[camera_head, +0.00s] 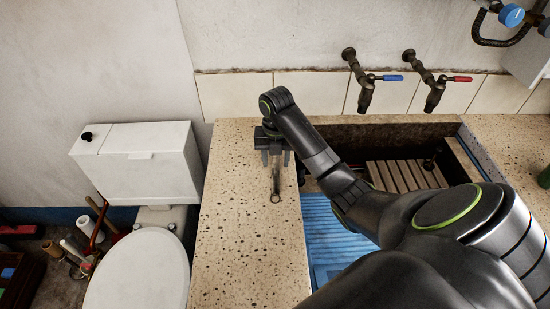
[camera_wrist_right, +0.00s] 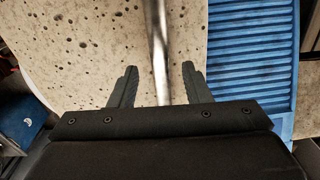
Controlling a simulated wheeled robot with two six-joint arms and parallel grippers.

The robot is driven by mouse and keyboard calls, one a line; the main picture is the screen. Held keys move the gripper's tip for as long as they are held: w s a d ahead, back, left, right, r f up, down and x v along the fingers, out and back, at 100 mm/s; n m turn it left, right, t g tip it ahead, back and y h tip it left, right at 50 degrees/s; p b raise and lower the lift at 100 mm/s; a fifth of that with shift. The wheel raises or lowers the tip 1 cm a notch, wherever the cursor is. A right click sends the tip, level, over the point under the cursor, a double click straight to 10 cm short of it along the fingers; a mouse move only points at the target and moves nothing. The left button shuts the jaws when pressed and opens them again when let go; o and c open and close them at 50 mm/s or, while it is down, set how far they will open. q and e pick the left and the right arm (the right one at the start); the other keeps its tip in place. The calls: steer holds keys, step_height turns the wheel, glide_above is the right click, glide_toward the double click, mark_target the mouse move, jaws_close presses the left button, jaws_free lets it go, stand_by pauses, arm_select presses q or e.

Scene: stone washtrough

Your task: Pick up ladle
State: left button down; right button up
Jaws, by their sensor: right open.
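The ladle (camera_head: 276,186) lies on the speckled stone counter (camera_head: 235,235), near the edge of the trough; its metal handle points toward the front in the head view, with a small ring at the end. My right gripper (camera_head: 274,160) is over the ladle, pointing down. In the right wrist view the metal handle (camera_wrist_right: 158,55) runs between the two open fingers (camera_wrist_right: 155,85), with a gap on both sides. The rest of the ladle is hidden behind my gripper and arm. My left gripper does not show.
The trough to the right holds a blue ribbed board (camera_head: 327,228) and a wooden slatted rack (camera_head: 400,176). Two taps (camera_head: 366,92) stick out from the tiled wall behind. A white toilet (camera_head: 140,265) stands left of the counter. The counter's front part is clear.

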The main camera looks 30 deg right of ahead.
steer(key=shift+f, duration=0.95)
steer(key=shift+f+p, duration=0.3)
steer(key=shift+f, duration=0.2)
steer(key=shift+c, duration=0.3)
jaws_close()
steer(key=shift+r, duration=0.2)
